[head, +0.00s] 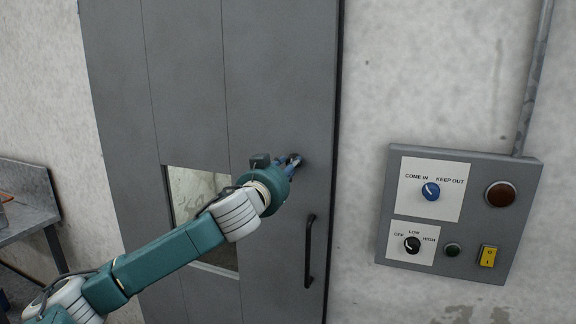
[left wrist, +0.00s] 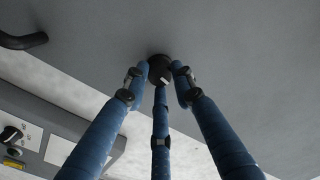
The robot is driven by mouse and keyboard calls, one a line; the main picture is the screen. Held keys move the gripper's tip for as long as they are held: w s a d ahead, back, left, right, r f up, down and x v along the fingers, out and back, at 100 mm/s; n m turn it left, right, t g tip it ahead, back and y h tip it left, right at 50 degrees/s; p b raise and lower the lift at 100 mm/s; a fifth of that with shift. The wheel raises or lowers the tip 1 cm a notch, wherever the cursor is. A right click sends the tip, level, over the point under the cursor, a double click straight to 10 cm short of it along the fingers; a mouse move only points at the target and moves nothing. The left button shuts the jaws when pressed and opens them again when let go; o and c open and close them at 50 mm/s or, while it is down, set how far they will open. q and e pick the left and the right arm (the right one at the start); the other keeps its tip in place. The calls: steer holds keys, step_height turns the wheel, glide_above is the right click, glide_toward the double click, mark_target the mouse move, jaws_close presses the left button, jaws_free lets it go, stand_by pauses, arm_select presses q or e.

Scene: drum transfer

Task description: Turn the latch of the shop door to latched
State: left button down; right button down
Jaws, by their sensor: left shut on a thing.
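The shop door (head: 185,80) is a grey panel door with a small window, and it looks closed. The latch (left wrist: 160,66) is a small dark round knob on the door face. My left gripper (head: 291,161) reaches it near the door's right edge, above the black pull handle (head: 309,250). In the left wrist view my left gripper (left wrist: 160,78) has its blue fingers shut around the knob. The fingers hide most of the latch in the head view, so I cannot tell which way it is turned. My right gripper is in neither view.
A grey control panel (head: 533,178) with knobs, a red-brown lamp and a yellow switch is on the wall right of the door. A conduit (head: 531,90) runs up from it. A grey table (head: 25,222) stands at the far left.

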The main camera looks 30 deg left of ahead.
arm_select(q)
steer(key=shift+r+m+p, duration=0.1)
steer(key=shift+m+p, duration=4.25)
steer(key=shift+m, duration=3.55)
steer(key=c, duration=1.4)
jaws_free()
steer(key=shift+d, duration=0.1)
steer(key=shift+c, duration=0.2)
steer(key=v, duration=1.2)
